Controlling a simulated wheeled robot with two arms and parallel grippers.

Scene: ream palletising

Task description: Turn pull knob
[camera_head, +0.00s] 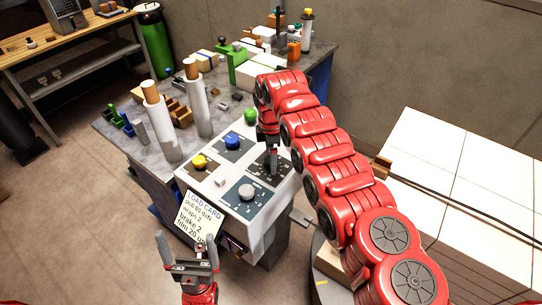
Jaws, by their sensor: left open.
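The control box (215,180) has a white sloped top with several dark dial plates. A blue knob (232,140), a yellow knob (199,161) and a grey knob (246,192) sit on it. The plate labels are too small to read, so I cannot tell which is the pull knob. My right gripper (272,163) points down over the right-hand plate and hides its middle; I cannot tell if it touches a knob. A load card (201,216) on the front edge reads pull 80 daN. My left gripper (190,268) is open and empty in front of the box.
A green button (250,115) is at the box's back. Film rolls (196,98) and small parts stand on the grey table (120,139) behind. A large white-topped stack (460,170) is at right. Floor (70,220) is clear at left.

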